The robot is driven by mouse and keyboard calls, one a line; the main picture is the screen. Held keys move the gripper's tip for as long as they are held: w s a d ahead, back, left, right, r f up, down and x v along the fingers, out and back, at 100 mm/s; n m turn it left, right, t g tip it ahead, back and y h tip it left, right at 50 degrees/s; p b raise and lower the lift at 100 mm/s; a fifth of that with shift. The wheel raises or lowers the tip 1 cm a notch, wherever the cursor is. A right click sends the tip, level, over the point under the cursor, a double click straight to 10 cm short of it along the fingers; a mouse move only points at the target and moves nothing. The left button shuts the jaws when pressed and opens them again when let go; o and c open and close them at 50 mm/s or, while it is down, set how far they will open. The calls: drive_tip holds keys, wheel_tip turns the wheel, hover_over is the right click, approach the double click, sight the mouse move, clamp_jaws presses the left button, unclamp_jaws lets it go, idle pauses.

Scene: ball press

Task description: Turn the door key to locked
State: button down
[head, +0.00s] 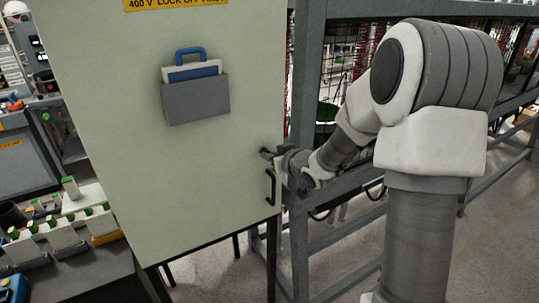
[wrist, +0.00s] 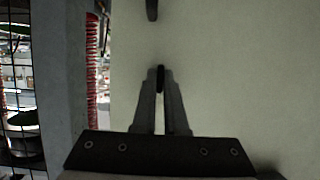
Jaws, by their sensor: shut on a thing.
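The pale green cabinet door (head: 190,170) fills the left middle of the head view, and its plain surface (wrist: 240,60) fills the right of the wrist view. My gripper (head: 267,153) reaches the door near its right edge, above the black door handle (head: 271,188). In the wrist view my gripper (wrist: 160,73) is shut on a small dark piece, the door key (wrist: 160,79), between its fingertips. The key's lock and how far the key is turned cannot be made out. The dark end of the handle (wrist: 152,10) shows at the top of the wrist view.
A dark metal frame (head: 307,100) stands right of the cabinet, close to my arm. A bench with green-topped items (head: 60,235) is at lower left. Bare floor (head: 500,240) lies at right.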

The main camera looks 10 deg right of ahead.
drive_tip(key=c, duration=1)
unclamp_jaws()
drive_tip(key=shift+o, duration=0.2)
drive_tip(key=v, duration=1.7)
drive_tip(key=shift+p, duration=0.45)
drive_tip(key=shift+s+d, duration=0.1)
drive_tip(key=shift+s, duration=0.05)
